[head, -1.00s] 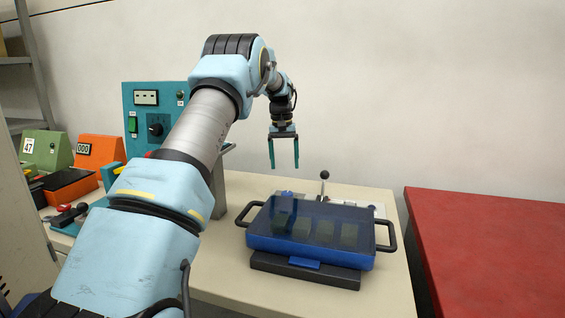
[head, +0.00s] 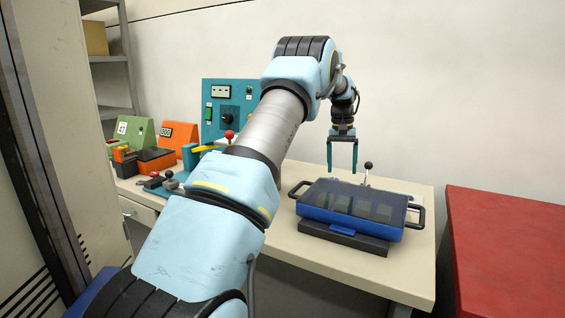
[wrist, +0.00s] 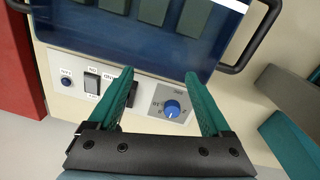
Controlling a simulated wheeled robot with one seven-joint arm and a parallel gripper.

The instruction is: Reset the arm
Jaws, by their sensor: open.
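My gripper (head: 342,157) hangs open and empty above the table, its two teal fingers pointing down. In the head view it is behind a blue case with a dark see-through lid (head: 352,201). In the wrist view my gripper (wrist: 157,85) is spread over a control panel (wrist: 143,97) at the case's edge. The panel has a blue knob (wrist: 172,108), a rocker switch (wrist: 92,83) and a small blue button (wrist: 66,82). A lever with a dark ball top (head: 368,166) stands behind the case in the head view. My fingers touch nothing that I can see.
A teal control box (head: 229,108) stands at the back left. A red surface (head: 505,245) lies right of the cream table (head: 405,283). A tall cabinet (head: 75,130) is near left.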

